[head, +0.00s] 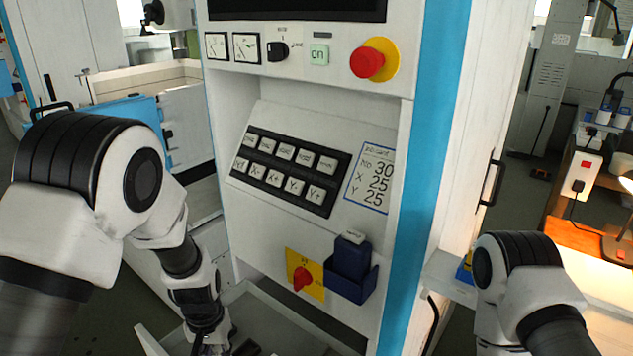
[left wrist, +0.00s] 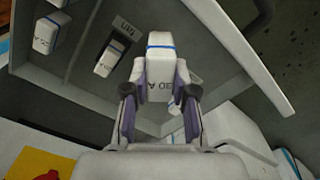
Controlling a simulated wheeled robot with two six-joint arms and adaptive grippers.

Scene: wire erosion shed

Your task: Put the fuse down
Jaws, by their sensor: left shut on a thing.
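My left gripper (left wrist: 160,78) is shut on a white fuse (left wrist: 160,67) with a blue band and dark lettering, seen in the left wrist view. The fuse is between the two fingers, over the grey open drawer (left wrist: 225,58). I cannot tell whether it touches the drawer floor. Other blue-banded fuses lie in the drawer: one lettered fuse (left wrist: 112,57) and another (left wrist: 46,35) at the left. In the head view my left arm reaches down to the drawer (head: 283,312), and the held fuse is not clearly seen there. My right gripper is out of view.
The machine's control panel stands above the drawer, with a black keypad (head: 289,170), a red knob on a yellow plate (head: 303,277), a dark blue holder (head: 350,272) and a red emergency button (head: 367,63). A lit bench (head: 590,250) is at the right.

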